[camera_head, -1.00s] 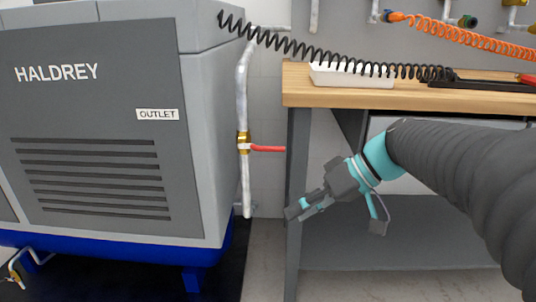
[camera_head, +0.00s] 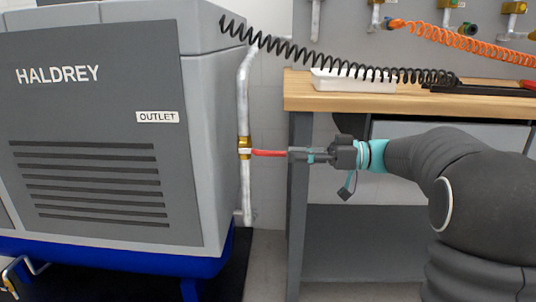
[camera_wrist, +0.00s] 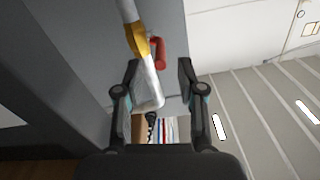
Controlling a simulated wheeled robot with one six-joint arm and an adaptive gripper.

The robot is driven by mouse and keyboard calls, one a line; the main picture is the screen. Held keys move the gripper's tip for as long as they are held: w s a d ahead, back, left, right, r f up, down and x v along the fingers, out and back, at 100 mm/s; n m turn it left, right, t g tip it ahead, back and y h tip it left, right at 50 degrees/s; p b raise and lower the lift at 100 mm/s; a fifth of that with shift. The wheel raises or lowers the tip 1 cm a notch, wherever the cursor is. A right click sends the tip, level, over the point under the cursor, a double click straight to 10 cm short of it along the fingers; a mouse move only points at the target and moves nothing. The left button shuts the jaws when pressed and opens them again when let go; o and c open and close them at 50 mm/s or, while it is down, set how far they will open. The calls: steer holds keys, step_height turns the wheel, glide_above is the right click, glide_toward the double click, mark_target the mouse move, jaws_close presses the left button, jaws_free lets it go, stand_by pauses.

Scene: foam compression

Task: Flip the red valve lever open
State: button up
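The red valve lever (camera_head: 270,153) sticks out level to the right from a brass valve (camera_head: 244,147) on a vertical grey pipe (camera_head: 243,105), beside the compressor. My gripper (camera_head: 292,154) points left at the lever's free end, at about the same height in the head view. In the wrist view the lever (camera_wrist: 159,52) shows beyond the gap between the fingertips (camera_wrist: 158,75). The brass valve (camera_wrist: 138,41) is just left of it. The two fingers are apart with nothing between them. The head view does not settle whether a fingertip touches the lever.
The grey compressor (camera_head: 90,115) labelled HALDREY fills the left. A wooden-topped workbench (camera_head: 420,106) stands at the right, its leg (camera_head: 300,225) below my gripper. A black coiled hose (camera_head: 330,62) hangs between compressor and bench. Bare wall lies behind the pipe.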

mark_target(267, 154)
steer(key=a, duration=0.7)
steer(key=shift+w+a, duration=0.1)
steer(key=shift+a, duration=0.1)
jaws_close()
steer(key=shift+d, duration=0.1)
